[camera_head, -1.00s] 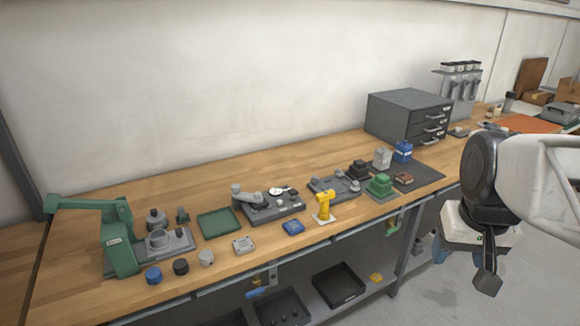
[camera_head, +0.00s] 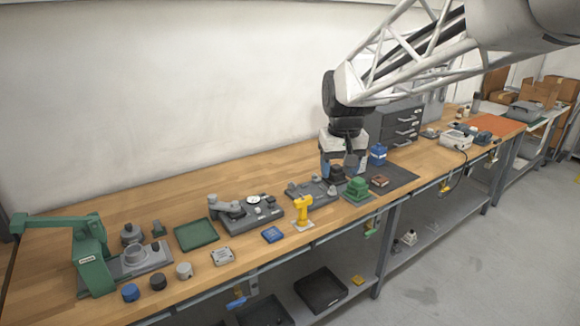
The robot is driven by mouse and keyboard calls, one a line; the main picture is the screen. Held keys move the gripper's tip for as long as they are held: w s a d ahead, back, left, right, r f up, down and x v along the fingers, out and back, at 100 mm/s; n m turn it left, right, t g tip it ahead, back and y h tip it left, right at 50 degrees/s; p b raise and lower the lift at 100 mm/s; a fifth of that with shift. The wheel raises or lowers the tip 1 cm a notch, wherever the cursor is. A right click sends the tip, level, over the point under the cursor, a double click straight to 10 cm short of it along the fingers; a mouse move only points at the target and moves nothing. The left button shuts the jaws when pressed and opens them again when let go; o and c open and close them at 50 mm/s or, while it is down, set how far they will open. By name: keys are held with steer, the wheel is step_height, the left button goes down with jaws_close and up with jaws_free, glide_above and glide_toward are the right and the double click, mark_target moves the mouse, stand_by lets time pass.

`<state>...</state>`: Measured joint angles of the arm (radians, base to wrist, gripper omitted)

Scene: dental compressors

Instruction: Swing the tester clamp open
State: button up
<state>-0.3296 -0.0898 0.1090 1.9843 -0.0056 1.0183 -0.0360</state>
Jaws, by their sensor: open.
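A grey fixture with a round dial gauge (camera_head: 253,199) and a swing-type lever arm (camera_head: 228,208) lies mid-bench; it looks like the tester with its clamp, but I cannot tell for sure. The lever lies low across the left of its base. My gripper (camera_head: 341,172) is open, pointing down above the bench near the second fixture's right end, clear of the gauge fixture. Its fingertips are small and partly blend with dark blocks behind.
A green press (camera_head: 90,255) stands at the left end. A grey drawer cabinet (camera_head: 404,125) stands behind my arm.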

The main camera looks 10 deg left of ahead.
steer(key=w+a+f+n, duration=0.1)
steer(key=w+a+f, duration=0.1)
steer(key=w+a, duration=0.75)
steer(key=n+g, duration=0.1)
steer(key=n, duration=0.3)
glide_above(212, 196)
step_height(212, 196, down, 14)
steer(key=shift+s, duration=0.1)
steer(key=shift+d+f, duration=0.1)
steer(key=shift+f, duration=0.05)
steer(key=shift+f, duration=3.75)
jaws_close()
